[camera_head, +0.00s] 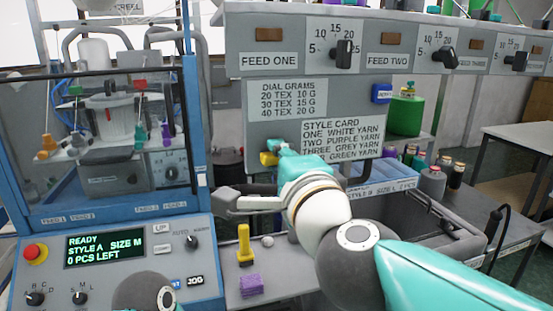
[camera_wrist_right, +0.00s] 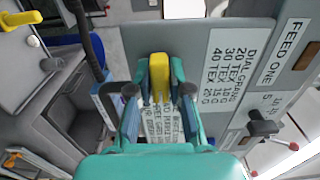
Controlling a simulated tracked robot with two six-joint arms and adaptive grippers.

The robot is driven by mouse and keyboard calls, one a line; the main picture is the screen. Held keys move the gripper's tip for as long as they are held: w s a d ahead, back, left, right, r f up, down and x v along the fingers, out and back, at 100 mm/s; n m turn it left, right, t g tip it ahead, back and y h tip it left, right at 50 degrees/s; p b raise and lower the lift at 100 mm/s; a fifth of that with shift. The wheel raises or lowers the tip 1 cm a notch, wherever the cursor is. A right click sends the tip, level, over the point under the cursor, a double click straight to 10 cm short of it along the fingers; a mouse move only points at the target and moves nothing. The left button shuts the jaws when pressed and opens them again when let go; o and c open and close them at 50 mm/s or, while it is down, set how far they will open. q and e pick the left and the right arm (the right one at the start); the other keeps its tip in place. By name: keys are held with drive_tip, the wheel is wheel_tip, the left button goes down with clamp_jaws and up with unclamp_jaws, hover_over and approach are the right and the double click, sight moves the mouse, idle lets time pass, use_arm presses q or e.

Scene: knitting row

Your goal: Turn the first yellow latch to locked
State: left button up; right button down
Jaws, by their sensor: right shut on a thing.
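A yellow latch (camera_head: 268,159) is on the grey panel below the dial grams card, partly hidden by my right gripper. My right gripper (camera_head: 275,151) reaches up to it from the front right. In the right wrist view the yellow latch (camera_wrist_right: 159,72) stands between the two fingers of the right gripper (camera_wrist_right: 158,106). The fingers are shut on it, one on each side. Its locked or unlocked marking cannot be read. My left gripper is not in view; only a dark joint of mine shows at the bottom left.
A control panel (camera_head: 105,262) with a green-lit screen and a red button stands at the left. A yellow upright piece (camera_head: 244,246) and a purple block (camera_head: 251,284) are on the counter below the latch. Black dials (camera_head: 343,54) line the upper panel. A style card (camera_head: 342,138) is right of the latch.

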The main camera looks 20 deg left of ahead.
drive_tip(key=shift+f, duration=0.3)
drive_tip(key=c, duration=1.3)
unclamp_jaws()
drive_tip(key=shift+c, duration=0.2)
drive_tip(key=shift+o, duration=1.1)
drive_tip(key=shift+r, duration=0.1)
drive_tip(key=shift+r, duration=0.1)
drive_tip(key=shift+d, duration=0.1)
drive_tip(key=v, duration=1.1)
drive_tip(key=shift+s+d, duration=0.25)
drive_tip(key=shift+s, duration=0.05)
